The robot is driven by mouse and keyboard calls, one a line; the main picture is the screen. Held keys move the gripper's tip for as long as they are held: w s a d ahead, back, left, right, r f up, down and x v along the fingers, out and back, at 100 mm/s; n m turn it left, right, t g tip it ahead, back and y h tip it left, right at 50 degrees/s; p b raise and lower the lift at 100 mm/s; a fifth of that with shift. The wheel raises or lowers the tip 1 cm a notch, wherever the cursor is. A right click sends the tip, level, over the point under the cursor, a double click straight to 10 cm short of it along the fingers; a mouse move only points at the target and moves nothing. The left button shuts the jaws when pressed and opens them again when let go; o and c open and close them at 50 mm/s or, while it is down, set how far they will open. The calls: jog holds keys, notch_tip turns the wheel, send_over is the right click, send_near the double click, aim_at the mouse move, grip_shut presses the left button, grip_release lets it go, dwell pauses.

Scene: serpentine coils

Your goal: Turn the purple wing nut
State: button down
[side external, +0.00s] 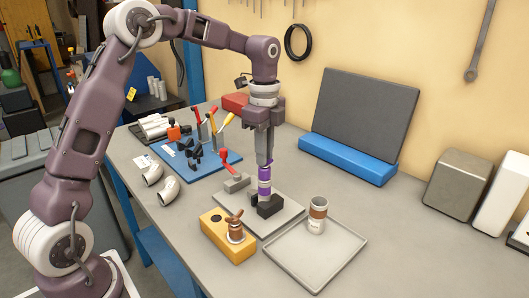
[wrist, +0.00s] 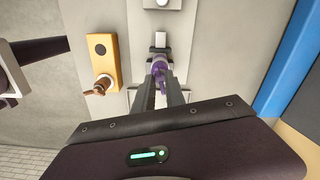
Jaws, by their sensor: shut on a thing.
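The purple wing nut (side external: 264,173) stands on top of a purple, white-banded fitting in a black holder (side external: 270,205) on a grey plate (side external: 287,219). My gripper (side external: 264,160) points straight down and is shut on the wing nut. In the wrist view the purple nut (wrist: 161,70) sits between the two fingers (wrist: 160,88). The fingers hide part of the nut, so its exact turn angle is hard to tell.
A yellow block (side external: 228,238) with a copper-coloured wing piece (side external: 235,226) stands close by at the front left. A blue mat (side external: 187,160) with upright red- and yellow-handled tools lies behind left.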

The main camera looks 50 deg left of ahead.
jog(key=m, duration=1.2)
jog(key=shift+m, duration=0.3)
dwell(0.9)
jog(key=c, duration=1.4)
grip_release()
jog(key=shift+o, duration=0.2)
